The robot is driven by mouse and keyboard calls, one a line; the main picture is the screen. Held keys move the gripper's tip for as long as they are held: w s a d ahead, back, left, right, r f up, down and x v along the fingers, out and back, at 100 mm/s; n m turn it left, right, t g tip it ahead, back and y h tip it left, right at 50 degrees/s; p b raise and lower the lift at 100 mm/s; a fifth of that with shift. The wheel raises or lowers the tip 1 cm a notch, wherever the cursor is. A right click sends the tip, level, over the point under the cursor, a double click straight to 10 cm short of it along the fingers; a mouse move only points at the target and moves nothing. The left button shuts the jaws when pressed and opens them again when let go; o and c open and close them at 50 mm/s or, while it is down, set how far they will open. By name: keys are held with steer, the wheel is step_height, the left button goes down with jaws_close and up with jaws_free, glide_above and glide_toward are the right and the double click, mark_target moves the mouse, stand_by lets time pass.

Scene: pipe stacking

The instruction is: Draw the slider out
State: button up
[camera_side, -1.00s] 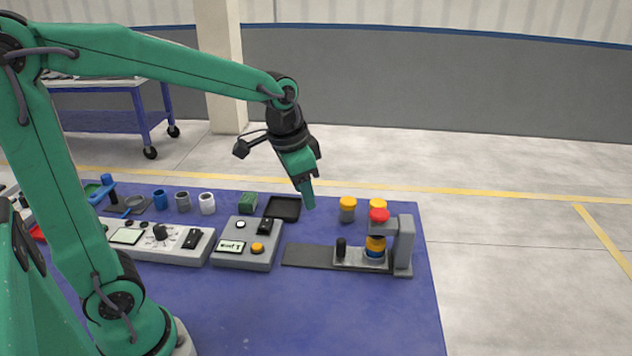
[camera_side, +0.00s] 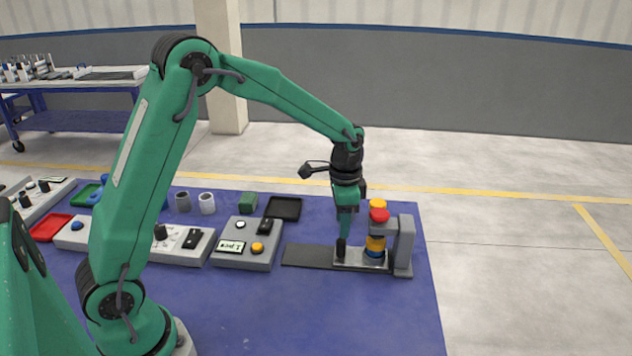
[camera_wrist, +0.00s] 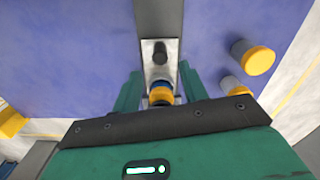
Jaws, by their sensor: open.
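The slider (camera_side: 350,262) is a light grey plate with an upright black knob (camera_side: 341,248). It sits at the right end of a dark flat track (camera_side: 306,256). A stacked pipe piece with blue and orange bands (camera_side: 375,246) stands on the slider under the grey press frame (camera_side: 404,243) with its red top (camera_side: 379,215). My gripper (camera_side: 344,236) points down just above the knob, fingers open. In the wrist view the slider (camera_wrist: 151,73) and its knob (camera_wrist: 160,52) lie ahead between the green fingers (camera_wrist: 155,95). Contact with the knob cannot be told.
A control box (camera_side: 246,244) and a black tray (camera_side: 283,208) stand to the left. The blue mat in front is clear.

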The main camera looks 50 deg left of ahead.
mark_target(341, 244)
steer(key=shift+f, duration=3.9)
jaws_close()
